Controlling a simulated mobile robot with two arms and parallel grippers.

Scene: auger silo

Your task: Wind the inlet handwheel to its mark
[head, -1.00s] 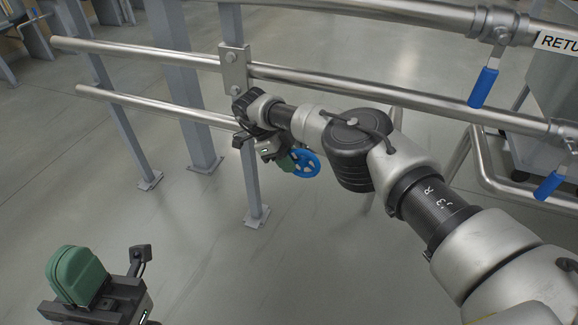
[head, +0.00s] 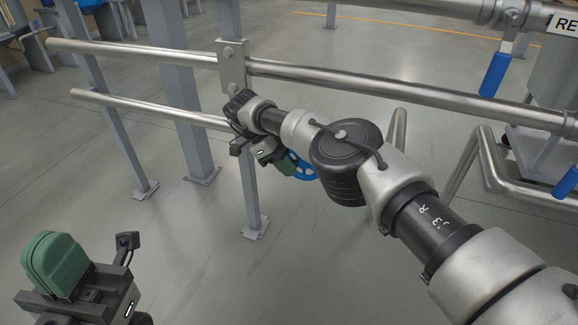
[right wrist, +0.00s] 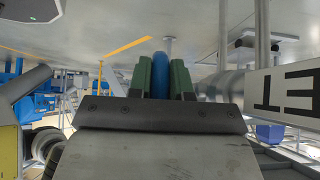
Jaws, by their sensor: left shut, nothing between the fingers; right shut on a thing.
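The blue handwheel (head: 304,172) shows below the lower pipe in the head view, partly hidden behind my right arm. My right gripper (head: 285,164) is at its left side, with green fingers shut on it. In the right wrist view, a blue part of the handwheel (right wrist: 160,76) stands between the two green fingers of my right gripper (right wrist: 160,80). I cannot make out the wheel's mark. My left gripper (head: 55,262) is shut and empty at the lower left of the head view, well apart from the wheel.
Two steel pipes run across grey posts, the upper pipe (head: 150,54) close above my right wrist. Blue lever handles (head: 495,74) hang at the right. A bent rail (head: 466,165) stands at the right. The floor at lower middle is clear.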

